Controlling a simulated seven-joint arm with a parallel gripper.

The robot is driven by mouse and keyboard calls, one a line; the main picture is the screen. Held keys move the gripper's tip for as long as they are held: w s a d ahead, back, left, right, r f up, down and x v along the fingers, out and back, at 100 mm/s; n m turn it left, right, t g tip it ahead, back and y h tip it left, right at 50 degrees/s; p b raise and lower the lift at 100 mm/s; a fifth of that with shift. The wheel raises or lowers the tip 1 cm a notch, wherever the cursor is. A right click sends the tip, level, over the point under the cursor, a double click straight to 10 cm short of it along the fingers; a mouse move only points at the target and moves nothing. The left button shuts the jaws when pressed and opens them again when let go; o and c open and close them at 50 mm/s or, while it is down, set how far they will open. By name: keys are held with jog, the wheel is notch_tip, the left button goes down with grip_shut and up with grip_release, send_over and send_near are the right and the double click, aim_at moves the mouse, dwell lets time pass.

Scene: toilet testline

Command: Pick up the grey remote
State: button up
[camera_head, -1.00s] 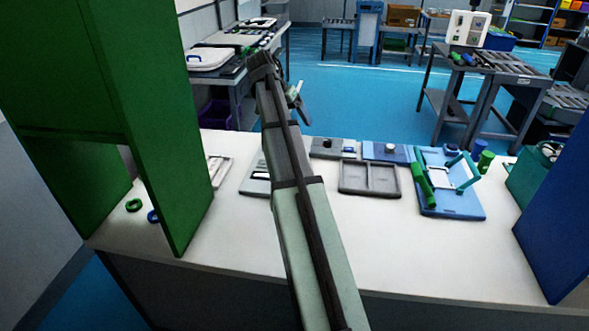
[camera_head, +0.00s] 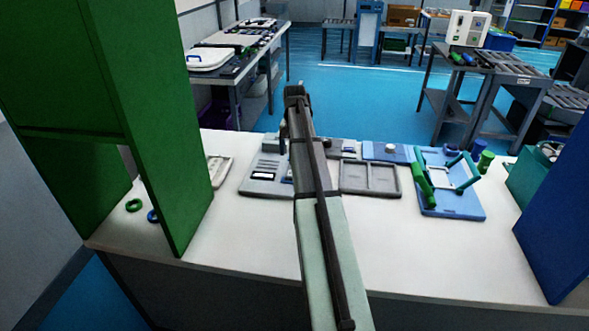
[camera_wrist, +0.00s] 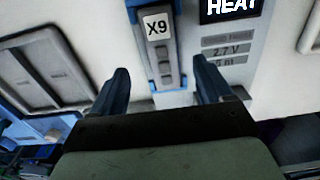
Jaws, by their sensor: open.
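The grey remote (camera_wrist: 158,50), with a white X9 label and several buttons, shows at the top centre of the wrist view. It sits in a blue holder on a grey panel (camera_wrist: 238,75). My gripper (camera_wrist: 160,80) is open, with one dark blue finger to each side of the remote's lower end and nothing held. Whether the fingers are level with the remote or above it, I cannot tell. In the head view the grey panel (camera_head: 262,182) lies on the white table, and my arm hides most of the remote's place. My gripper there is mostly hidden by the arm.
A grey two-compartment tray (camera_head: 370,192) lies right of the panel. A blue board with green handles (camera_head: 450,205) is farther right. A tall green cabinet (camera_head: 150,130) stands at the left and a blue block (camera_head: 560,220) at the right. The front table strip is clear.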

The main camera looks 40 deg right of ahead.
jog(key=shift+a+f, duration=0.15)
jog(key=shift+f, duration=3.25)
jog(key=shift+c, duration=0.4)
jog(key=c, duration=1.2)
